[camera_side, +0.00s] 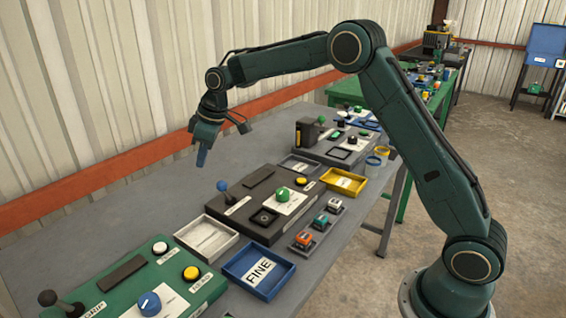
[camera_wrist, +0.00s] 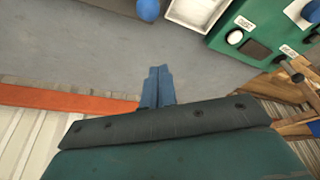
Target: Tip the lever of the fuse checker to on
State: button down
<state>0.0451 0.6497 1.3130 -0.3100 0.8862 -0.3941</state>
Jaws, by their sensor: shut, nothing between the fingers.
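The black box in the middle of the bench (camera_side: 262,232), with a green knob, a yellow button and a small row of coloured blocks beside it, looks like the fuse checker; its labels are too small to read. Its lever has a blue ball (camera_side: 222,185) and leans towards the wall side. The ball also shows at the top edge of the wrist view (camera_wrist: 148,9). My gripper (camera_side: 203,157) is shut and empty, its blue fingers pointing down. It is above the bench near the wall, apart from the lever. The fingertips show in the wrist view (camera_wrist: 159,72).
A green box (camera_side: 125,285) with a black-ball lever (camera_side: 48,298) stands at the front left. A white tray (camera_side: 232,245), a blue tray marked FINE (camera_side: 232,268) and a yellow tray (camera_side: 360,182) lie around the black box. Another dark box (camera_side: 318,155) stands farther back. Bare bench lies beneath my gripper.

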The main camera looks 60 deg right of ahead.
aim_at(225, 192)
jog(key=shift+s+d+f, duration=0.15)
jog(key=shift+s+f, duration=0.1)
jog(key=shift+f, duration=0.85)
jog(key=shift+s+d+f, duration=0.2)
jog(key=shift+f, duration=0.9)
jog(key=shift+s+d+f, duration=0.15)
jog(key=shift+s+f, duration=0.1)
jog(key=shift+f, duration=0.85)
